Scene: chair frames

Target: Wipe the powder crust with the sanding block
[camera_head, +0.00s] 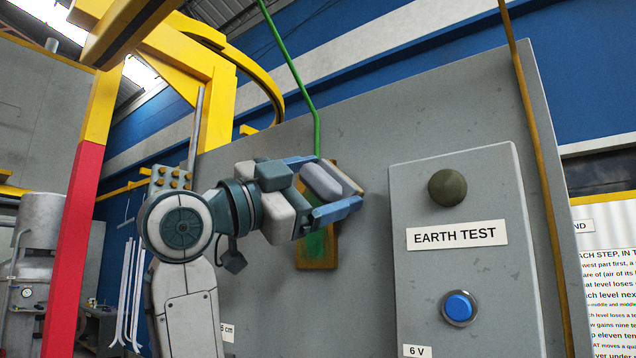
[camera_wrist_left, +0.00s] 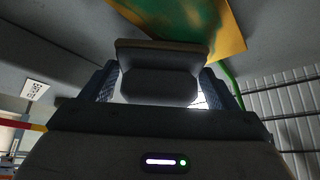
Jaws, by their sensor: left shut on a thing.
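My left gripper (camera_head: 338,184) has its blue fingers closed on the sides of the sanding block (camera_head: 321,182), a grey block with a brownish face. The block also shows between the fingers in the left wrist view (camera_wrist_left: 158,85). Behind it on the grey panel is an upright orange-brown plate (camera_head: 303,255) with a green area, which looks like the powder crust (camera_head: 315,244). The gripper and block hide much of its upper part. In the left wrist view the crust (camera_wrist_left: 190,18) lies just beyond the block; contact cannot be told. My right gripper is out of view.
A grey box (camera_head: 455,270) with an EARTH TEST label, a dark round knob (camera_head: 447,187) and a blue button (camera_head: 459,307) stands out right of the plate. A green cable (camera_head: 301,80) runs up from the plate. A red and yellow post (camera_head: 75,235) stands left of my arm.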

